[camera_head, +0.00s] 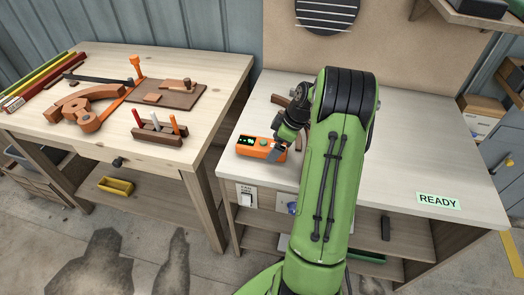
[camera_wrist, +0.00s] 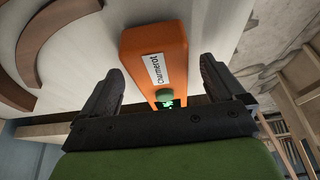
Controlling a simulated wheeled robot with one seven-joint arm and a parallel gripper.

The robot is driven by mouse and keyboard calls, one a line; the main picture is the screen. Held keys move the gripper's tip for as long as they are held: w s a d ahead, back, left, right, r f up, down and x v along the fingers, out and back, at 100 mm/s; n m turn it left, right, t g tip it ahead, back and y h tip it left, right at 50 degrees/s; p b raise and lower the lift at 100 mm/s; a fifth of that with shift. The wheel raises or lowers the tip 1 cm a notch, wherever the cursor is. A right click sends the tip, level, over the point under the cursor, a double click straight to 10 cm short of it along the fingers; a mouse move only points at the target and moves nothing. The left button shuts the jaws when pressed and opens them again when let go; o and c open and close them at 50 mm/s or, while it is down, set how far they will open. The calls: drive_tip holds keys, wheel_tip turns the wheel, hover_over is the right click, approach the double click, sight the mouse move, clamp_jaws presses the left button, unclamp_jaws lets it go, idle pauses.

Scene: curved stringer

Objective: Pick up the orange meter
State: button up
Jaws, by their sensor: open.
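The orange meter (camera_head: 260,147) lies on the right workbench near its front left edge, with a green display or button on its face. In the wrist view the meter (camera_wrist: 153,48) shows a white label and a green knob, and it sits between and beyond the two fingertips. My gripper (camera_head: 281,146) is close above the meter's right end in the head view. In the wrist view the gripper (camera_wrist: 160,84) is open, one dark finger on each side of the meter. I cannot tell whether the fingers touch it.
The right workbench (camera_head: 430,165) is mostly clear to the right of my arm, with a READY sign (camera_head: 438,201) at its front. Brown curved pieces (camera_wrist: 35,50) lie near the meter. The left bench (camera_head: 215,85) holds tools, a wooden board (camera_head: 172,94) and a small rack (camera_head: 160,132).

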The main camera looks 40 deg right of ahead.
drive_tip(key=x, duration=0.2)
drive_tip(key=shift+w+f, duration=0.1)
drive_tip(key=shift+f, duration=0.2)
drive_tip(key=shift+r, duration=0.1)
drive_tip(key=shift+c, duration=0.4)
drive_tip(key=c, duration=1)
drive_tip(key=shift+o, duration=0.2)
wheel_tip(320, 180, up, 10)
drive_tip(key=p, duration=0.3)
drive_tip(key=shift+r, duration=0.1)
